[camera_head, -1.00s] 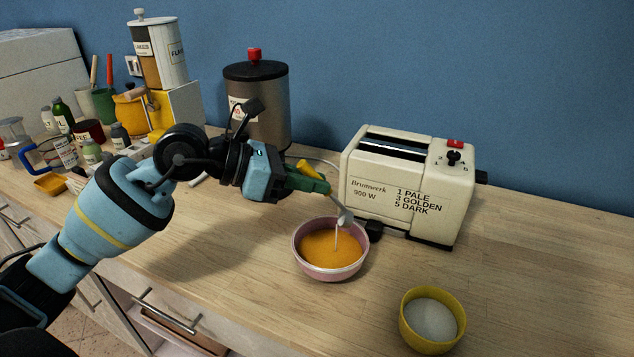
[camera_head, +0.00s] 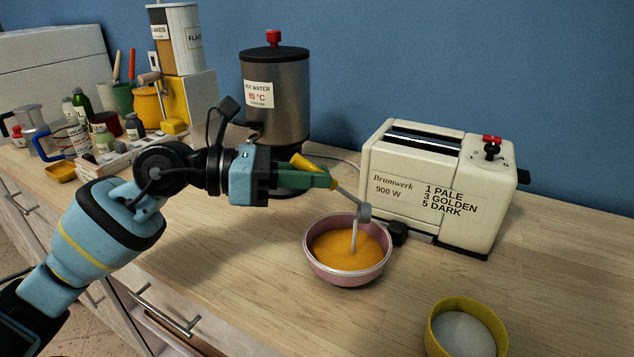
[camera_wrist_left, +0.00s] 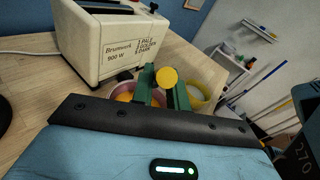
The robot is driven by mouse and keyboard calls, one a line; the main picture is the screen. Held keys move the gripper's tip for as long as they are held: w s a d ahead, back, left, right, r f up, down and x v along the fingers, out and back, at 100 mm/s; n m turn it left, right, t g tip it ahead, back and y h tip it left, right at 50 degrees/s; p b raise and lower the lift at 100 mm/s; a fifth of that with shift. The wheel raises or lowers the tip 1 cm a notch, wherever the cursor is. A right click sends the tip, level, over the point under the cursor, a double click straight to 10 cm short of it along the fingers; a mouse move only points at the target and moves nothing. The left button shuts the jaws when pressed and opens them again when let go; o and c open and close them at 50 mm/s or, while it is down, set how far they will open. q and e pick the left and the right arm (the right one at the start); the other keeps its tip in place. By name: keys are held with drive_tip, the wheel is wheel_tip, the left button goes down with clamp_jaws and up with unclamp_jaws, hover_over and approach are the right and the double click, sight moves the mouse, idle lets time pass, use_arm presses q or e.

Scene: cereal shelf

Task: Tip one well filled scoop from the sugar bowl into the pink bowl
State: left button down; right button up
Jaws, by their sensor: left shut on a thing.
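My left gripper (camera_head: 322,177) is shut on the yellow handle of a scoop (camera_head: 305,163), with its green fingers around it. The scoop's grey cup (camera_head: 364,212) is tilted over the pink bowl (camera_head: 318,268). A thin whitish stream (camera_head: 353,238) runs from the cup down to the orange contents of that bowl. The yellow sugar bowl (camera_head: 437,330) holds white sugar and stands at the front right, cut by the lower edge. In the left wrist view the handle's round yellow end (camera_wrist_left: 167,77) shows between the fingers, and both bowls are partly hidden behind them. My right gripper is not in view.
A cream toaster (camera_head: 425,190) stands right behind the pink bowl. A steel hot water urn (camera_head: 276,110) stands behind my left gripper. Jars, bottles and a pitcher crowd the left back. The wooden counter (camera_head: 250,240) is bare around the bowls.

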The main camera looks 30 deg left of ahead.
use_arm(q)
drive_tip(key=a+f+h+b, duration=0.1)
drive_tip(key=b, duration=0.2)
drive_tip(key=f+t+h+b, duration=0.1)
drive_tip(key=b, duration=0.3)
drive_tip(key=shift+s+a+t, duration=0.3)
drive_tip(key=shift+s+a, duration=0.1)
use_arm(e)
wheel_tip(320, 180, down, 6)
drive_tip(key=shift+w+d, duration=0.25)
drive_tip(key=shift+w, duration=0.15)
use_arm(q)
drive_tip(key=shift+r+h, duration=0.1)
drive_tip(key=shift+h, duration=0.2)
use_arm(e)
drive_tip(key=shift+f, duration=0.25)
use_arm(q)
drive_tip(key=shift+a, duration=0.1)
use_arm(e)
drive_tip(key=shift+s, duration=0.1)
